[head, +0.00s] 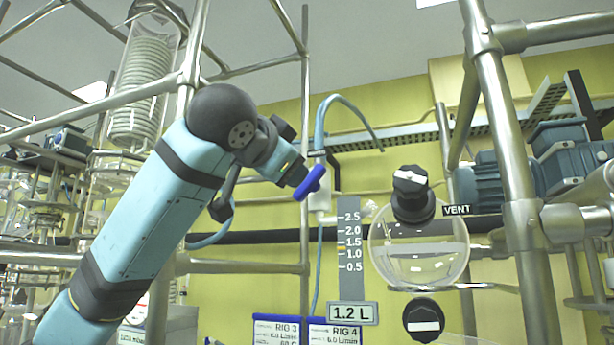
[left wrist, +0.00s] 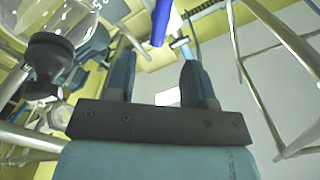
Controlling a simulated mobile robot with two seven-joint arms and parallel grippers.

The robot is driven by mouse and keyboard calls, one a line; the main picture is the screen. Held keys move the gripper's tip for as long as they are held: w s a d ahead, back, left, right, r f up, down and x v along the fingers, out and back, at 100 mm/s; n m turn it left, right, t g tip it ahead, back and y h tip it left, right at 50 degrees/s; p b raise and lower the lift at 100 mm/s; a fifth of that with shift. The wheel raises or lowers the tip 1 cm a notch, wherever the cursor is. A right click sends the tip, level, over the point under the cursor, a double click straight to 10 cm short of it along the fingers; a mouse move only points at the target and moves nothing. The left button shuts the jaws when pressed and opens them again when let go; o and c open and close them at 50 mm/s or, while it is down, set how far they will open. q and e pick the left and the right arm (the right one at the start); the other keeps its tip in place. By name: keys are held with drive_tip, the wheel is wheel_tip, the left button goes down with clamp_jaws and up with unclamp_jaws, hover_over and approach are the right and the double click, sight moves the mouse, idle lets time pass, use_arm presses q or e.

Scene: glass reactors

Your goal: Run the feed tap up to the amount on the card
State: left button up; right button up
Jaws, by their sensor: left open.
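A blue bar handle (head: 314,180) sits tilted at a white fitting (head: 320,203) on the pipework. My left gripper (head: 292,172) is beside it, open and empty. In the left wrist view the blue handle (left wrist: 160,22) shows beyond the gap between my open fingers (left wrist: 157,65). A round glass vessel (head: 395,255) has a black upper knob (head: 412,195) near a VENT label, and its exact liquid level is unclear. A grey scale (head: 350,240) runs from 0.5 to 2.5. The card (head: 352,314) reads 1.2 L. My right gripper is out of view.
A second black knob (head: 423,320) with a white bar sits below the vessel. Steel frame posts (head: 505,160) stand at right, with blue motors (head: 490,185) behind. Signs for RIG 3 (head: 276,330) and RIG 4 (head: 334,334) hang low. A coil condenser (head: 145,80) is upper left.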

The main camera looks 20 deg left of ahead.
sight(307, 182)
use_arm(q)
drive_tip(key=w+p, duration=0.3)
drive_tip(key=w, duration=0.6)
drive_tip(key=shift+w+d+r, duration=0.1)
drive_tip(key=shift+w+r, duration=0.05)
drive_tip(key=shift+w, duration=0.25)
drive_tip(key=shift+w+p, duration=0.3)
drive_tip(key=shift+w, duration=0.25)
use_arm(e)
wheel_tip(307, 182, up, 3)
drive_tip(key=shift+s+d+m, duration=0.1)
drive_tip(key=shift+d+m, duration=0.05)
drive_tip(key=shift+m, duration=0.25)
use_arm(q)
drive_tip(key=c, duration=0.8)
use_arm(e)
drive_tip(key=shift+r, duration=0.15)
